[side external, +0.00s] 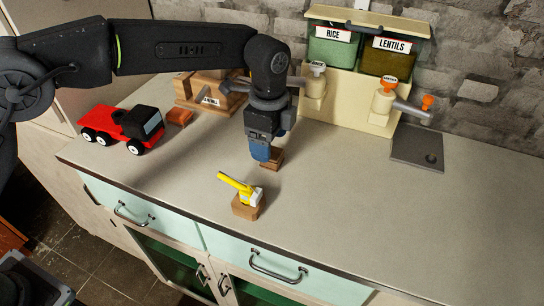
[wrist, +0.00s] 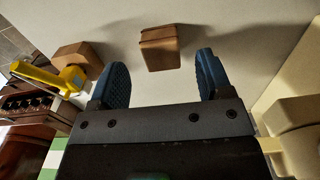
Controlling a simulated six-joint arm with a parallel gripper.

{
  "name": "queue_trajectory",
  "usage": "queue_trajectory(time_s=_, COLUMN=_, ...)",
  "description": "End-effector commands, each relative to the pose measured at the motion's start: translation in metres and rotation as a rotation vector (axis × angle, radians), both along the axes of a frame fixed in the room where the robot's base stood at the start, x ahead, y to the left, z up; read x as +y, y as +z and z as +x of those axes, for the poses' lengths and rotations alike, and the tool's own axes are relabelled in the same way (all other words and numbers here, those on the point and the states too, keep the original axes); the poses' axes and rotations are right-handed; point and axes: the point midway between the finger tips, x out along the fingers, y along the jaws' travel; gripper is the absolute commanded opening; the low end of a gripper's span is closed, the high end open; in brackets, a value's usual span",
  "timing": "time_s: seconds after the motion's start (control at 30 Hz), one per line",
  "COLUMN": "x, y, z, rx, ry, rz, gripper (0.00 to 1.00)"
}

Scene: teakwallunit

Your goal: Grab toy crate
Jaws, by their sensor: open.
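A small brown wooden toy crate (side external: 275,158) sits on the countertop, partly hidden behind my gripper (side external: 262,153) in the side view. In the wrist view the crate (wrist: 160,50) lies beyond and roughly between the two blue fingertips of my gripper (wrist: 161,73). The fingers are apart with nothing between them. My gripper points down just above the counter, close to the crate. I cannot tell the exact gap between them.
A red toy truck (side external: 122,127) and a larger wooden crate (side external: 195,92) are to the left. A cream dispenser rack (side external: 345,108) stands behind. The counter's right side (side external: 400,225) is clear.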

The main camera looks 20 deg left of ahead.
Motion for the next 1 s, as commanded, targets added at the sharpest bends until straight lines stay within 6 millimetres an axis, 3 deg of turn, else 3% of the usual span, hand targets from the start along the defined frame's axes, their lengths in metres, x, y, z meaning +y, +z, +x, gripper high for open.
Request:
queue_trajectory(time_s=0.23, x=-0.001, y=-0.036, z=0.0, rx=0.004, ry=-0.001, rz=0.0, gripper=0.72)
queue_trajectory(time_s=0.57, x=-0.001, y=-0.041, z=0.001, rx=0.0, ry=-0.001, rz=-0.002, gripper=0.71)
queue_trajectory(time_s=1.0, x=-0.001, y=-0.041, z=0.001, rx=0.0, ry=-0.001, rz=-0.002, gripper=0.29)
